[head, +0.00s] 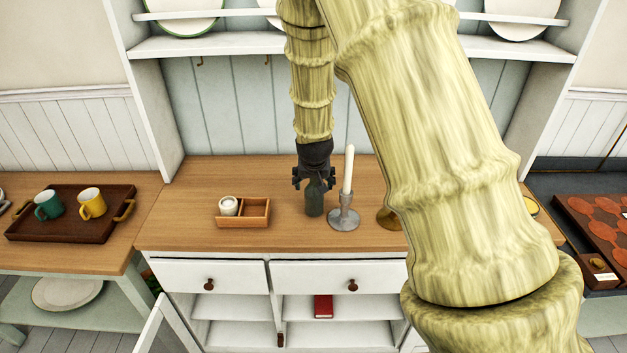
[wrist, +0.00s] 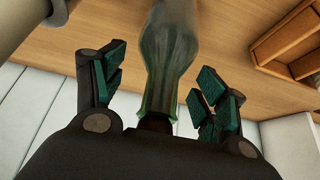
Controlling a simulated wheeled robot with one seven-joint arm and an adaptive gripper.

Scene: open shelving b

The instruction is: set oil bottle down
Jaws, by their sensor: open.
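The dark green oil bottle (head: 314,199) stands upright on the wooden dresser top (head: 290,240), just left of a candlestick. My gripper (head: 314,180) is above it, pointing down, with its fingers around the bottle's upper part. In the wrist view the bottle (wrist: 166,60) lies between the two spread fingers of my gripper (wrist: 158,88), with a clear gap on each side. The fingers are open and do not touch the glass. The bottle's top is partly hidden by the gripper.
A grey candlestick (head: 344,218) with a white candle (head: 348,170) stands close right of the bottle. A wooden divided box (head: 257,212) with a small white jar (head: 228,206) is at left. A brass object (head: 388,220) is partly behind my arm. The dresser's front left is clear.

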